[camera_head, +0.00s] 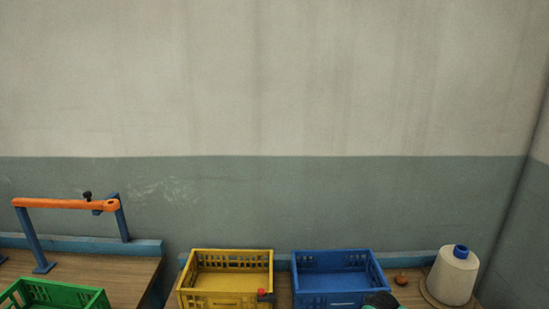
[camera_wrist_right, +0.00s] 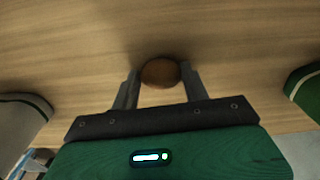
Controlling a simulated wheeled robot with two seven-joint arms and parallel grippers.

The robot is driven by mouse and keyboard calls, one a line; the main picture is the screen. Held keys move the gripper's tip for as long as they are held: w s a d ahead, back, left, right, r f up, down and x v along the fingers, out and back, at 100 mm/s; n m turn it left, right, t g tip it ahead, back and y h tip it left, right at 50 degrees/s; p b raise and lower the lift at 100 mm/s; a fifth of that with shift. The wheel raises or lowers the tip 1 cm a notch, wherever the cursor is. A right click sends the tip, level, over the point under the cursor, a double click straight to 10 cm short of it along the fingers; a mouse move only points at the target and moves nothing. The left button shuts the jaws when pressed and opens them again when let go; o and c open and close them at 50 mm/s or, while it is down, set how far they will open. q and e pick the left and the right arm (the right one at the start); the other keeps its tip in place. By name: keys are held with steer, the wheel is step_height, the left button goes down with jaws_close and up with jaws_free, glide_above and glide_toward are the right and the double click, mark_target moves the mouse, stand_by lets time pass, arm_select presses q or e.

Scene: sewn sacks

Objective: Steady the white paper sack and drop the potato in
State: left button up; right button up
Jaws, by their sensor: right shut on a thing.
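The brown potato (camera_wrist_right: 160,73) sits between the two grey fingers of my right gripper (camera_wrist_right: 158,80) in the right wrist view, with wooden tabletop behind it. The fingers are shut on it. I cannot tell whether it touches the table. A pale, rimmed shape (camera_wrist_right: 18,122) at the left edge of that view may be the white paper sack; only part of it shows. No white sack shows in the head view. A green and black part of my right arm shows at that view's bottom edge. My left gripper is not in view.
A yellow crate (camera_head: 226,300) and a blue crate (camera_head: 335,299) stand side by side at the back. A green crate (camera_head: 60,290) is at left, near an orange-topped frame (camera_head: 60,204).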

step_height(320, 180, up, 10)
steer(key=p, duration=0.6)
stand_by(0.4)
steer(key=shift+r, duration=0.1)
steer(key=s+a+r+n, duration=0.2)
steer(key=s+r+n, duration=0.4)
steer(key=n, duration=1.1)
steer(key=s+a+r+n, duration=0.2)
steer(key=s+r+n, duration=0.4)
steer(key=n, duration=1.2)
steer(key=shift+s+r, duration=0.4)
steer(key=shift+r, duration=0.5)
steer(key=shift+f, duration=0.2)
